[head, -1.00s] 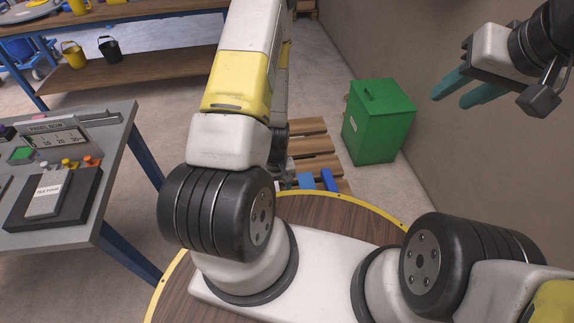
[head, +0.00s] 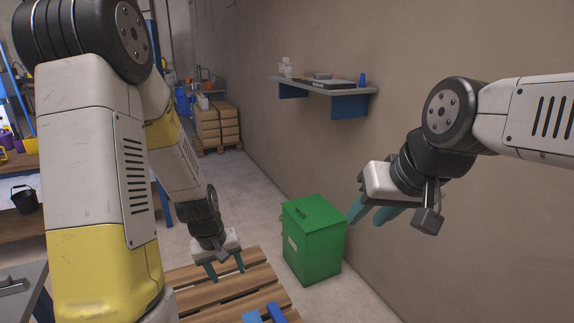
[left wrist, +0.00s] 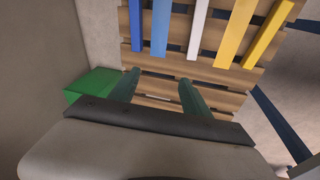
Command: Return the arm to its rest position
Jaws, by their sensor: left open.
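My left gripper (head: 226,275) hangs with its teal fingers pointing down above the wooden pallet (head: 205,290). The gripper is open with nothing between its fingers. The left wrist view shows the same open fingers (left wrist: 160,84) with pallet slats behind them. My left arm comes down along the left of the head view. My right gripper (head: 366,218) is on the right, in front of the wall, with its teal fingers apart and empty.
A green lidded bin (head: 313,245) stands by the wall, close to the right gripper in the picture. Blue (left wrist: 160,28), white (left wrist: 199,30) and yellow (left wrist: 236,30) bars lie on the pallet. A wall shelf (head: 325,88) holds small items. Stacked crates (head: 218,128) stand further back.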

